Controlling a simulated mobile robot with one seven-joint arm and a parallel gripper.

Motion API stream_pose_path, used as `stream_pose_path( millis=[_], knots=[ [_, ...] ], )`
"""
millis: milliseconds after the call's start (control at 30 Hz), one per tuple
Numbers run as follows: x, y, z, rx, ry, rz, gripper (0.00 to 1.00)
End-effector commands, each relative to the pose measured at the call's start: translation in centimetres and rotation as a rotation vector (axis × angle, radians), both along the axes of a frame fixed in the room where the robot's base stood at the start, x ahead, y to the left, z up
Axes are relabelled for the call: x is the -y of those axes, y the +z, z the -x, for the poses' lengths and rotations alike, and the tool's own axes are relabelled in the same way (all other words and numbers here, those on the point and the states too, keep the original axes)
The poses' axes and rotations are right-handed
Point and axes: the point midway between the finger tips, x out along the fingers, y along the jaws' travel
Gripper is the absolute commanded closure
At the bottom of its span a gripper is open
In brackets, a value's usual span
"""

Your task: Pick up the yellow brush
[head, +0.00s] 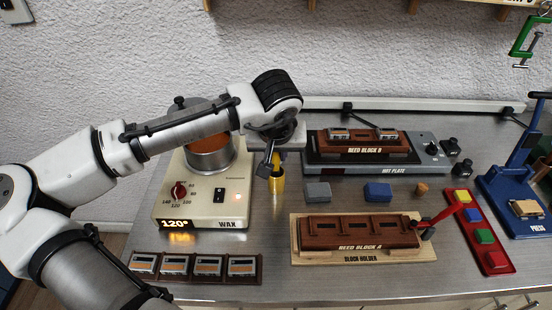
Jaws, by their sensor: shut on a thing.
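The yellow brush (277,186) is upright below my gripper (275,160), just right of the wax heater. My gripper points down and is shut on the brush. The wrist and fingers hide the brush's upper part. I cannot tell whether its lower end touches the bench.
The wax heater (165,205) with its pot stands left. The hot plate (345,164) carries reed block B behind right. A grey block (318,192) and blue block (378,192) lie right, behind the block holder (345,259). A red tray (495,262) and blue press (510,200) stand farther right.

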Motion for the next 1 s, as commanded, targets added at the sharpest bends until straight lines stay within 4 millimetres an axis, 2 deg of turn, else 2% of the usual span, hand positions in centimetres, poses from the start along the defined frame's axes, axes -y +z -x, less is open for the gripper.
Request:
stream_pose_path(
  millis=[267,600,800,1000],
  knots=[
    [0.1,5.4,-0.1,0.003,-0.001,0.002,1.00],
    [0.1,14.3,0.0,0.002,-0.002,0.001,1.00],
    [0.1,17.3,0.0,0.001,-0.002,-0.001,1.00],
    [0.0,18.2,0.0,-0.001,-0.002,0.000,1.00]
  ],
)
